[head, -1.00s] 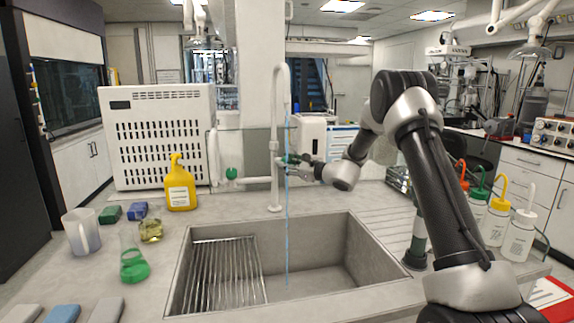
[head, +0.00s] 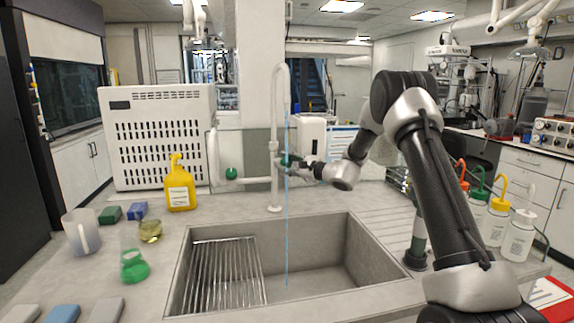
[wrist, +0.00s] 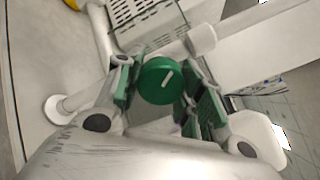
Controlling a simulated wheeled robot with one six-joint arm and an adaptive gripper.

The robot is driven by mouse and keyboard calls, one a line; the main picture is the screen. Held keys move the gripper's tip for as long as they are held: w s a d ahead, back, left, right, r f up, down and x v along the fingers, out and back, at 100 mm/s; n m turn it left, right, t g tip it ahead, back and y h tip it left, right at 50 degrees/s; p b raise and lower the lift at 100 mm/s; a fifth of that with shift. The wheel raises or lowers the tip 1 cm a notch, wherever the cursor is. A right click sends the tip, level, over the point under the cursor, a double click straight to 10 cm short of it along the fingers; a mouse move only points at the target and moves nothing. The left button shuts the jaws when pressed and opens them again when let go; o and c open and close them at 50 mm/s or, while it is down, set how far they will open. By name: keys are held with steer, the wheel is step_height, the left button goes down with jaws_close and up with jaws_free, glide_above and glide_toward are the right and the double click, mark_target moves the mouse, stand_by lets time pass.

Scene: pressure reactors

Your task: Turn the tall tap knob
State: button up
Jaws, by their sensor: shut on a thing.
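The tall white tap (head: 274,135) rises behind the sink and curves over at the top. Its round green knob (wrist: 160,80) shows in the wrist view with a short white mark set at a slant. My gripper (wrist: 161,92) has its green-padded fingers on both sides of this knob, shut on it. In the head view my gripper (head: 291,161) is at the tap's column, about mid-height, and mostly hides the knob. A thin pale blue line, looking like a stream of water (head: 287,230), runs from the spout down into the sink.
The sink (head: 320,262) with a wire rack (head: 225,272) lies below. A second green knob (head: 231,173) sits on a pipe left of the tap. A yellow bottle (head: 180,190), a flask with green liquid (head: 134,266) and a white jug (head: 80,235) stand left. Several wash bottles (head: 519,238) stand right.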

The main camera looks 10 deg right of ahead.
steer(key=o, duration=1)
steer(key=v, duration=1.2)
